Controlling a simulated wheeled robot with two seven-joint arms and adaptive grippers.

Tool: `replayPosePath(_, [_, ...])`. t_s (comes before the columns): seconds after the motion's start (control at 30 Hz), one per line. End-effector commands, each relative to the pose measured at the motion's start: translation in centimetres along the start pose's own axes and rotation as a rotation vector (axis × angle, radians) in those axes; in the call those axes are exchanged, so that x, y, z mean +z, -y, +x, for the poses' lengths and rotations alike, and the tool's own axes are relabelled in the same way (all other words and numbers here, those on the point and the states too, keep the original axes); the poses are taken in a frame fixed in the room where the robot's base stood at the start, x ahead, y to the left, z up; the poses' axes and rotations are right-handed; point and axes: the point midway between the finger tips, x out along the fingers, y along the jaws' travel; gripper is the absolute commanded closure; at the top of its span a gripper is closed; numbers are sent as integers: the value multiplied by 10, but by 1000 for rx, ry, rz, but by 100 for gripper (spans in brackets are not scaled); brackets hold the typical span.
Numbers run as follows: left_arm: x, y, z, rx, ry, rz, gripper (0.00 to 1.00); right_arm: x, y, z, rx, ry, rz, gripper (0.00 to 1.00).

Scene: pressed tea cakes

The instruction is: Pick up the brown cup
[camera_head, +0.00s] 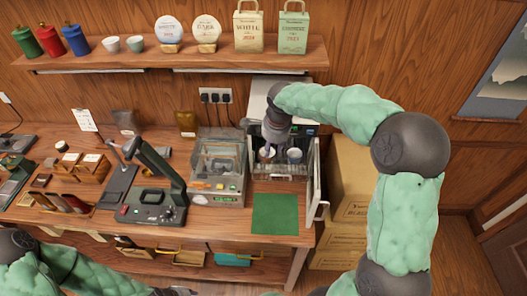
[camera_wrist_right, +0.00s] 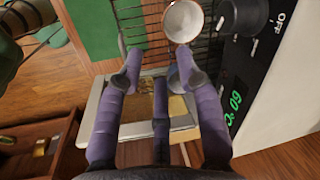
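Two small cups stand on the wire rack of the open oven in the head view. The left cup (camera_head: 267,154) has a pale inside and a brownish look; the right cup (camera_head: 294,156) looks dark blue-grey. My right gripper (camera_head: 268,150) reaches down into the oven at the left cup and partly hides it. My left gripper (camera_head: 178,291) barely shows at the bottom edge.
The oven door (camera_head: 317,180) stands open at the right of the rack. A green mat (camera_head: 275,214) lies bare in front. A clear-lidded machine (camera_head: 218,170) and a black press (camera_head: 155,190) stand to the left. Cardboard boxes (camera_head: 350,210) are stacked at the right.

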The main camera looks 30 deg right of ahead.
Motion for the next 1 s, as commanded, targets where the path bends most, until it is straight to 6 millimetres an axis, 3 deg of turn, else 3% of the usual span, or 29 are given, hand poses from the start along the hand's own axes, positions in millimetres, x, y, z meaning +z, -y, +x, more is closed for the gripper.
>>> replayPosePath(0.2, [0,1,2,0,0,0,70,0,-1,34,4,0,-3,64])
replayPosePath(0.53, [0,1,2,0,-1,0,70,0,2,53,3,1,-2,64])
replayPosePath(0.83, [-1,1,2,0,-1,0,70,-1,5,92,3,2,-3,64])
replayPosePath(1.0, [0,1,2,0,-1,0,70,-2,6,96,1,2,-2,64])
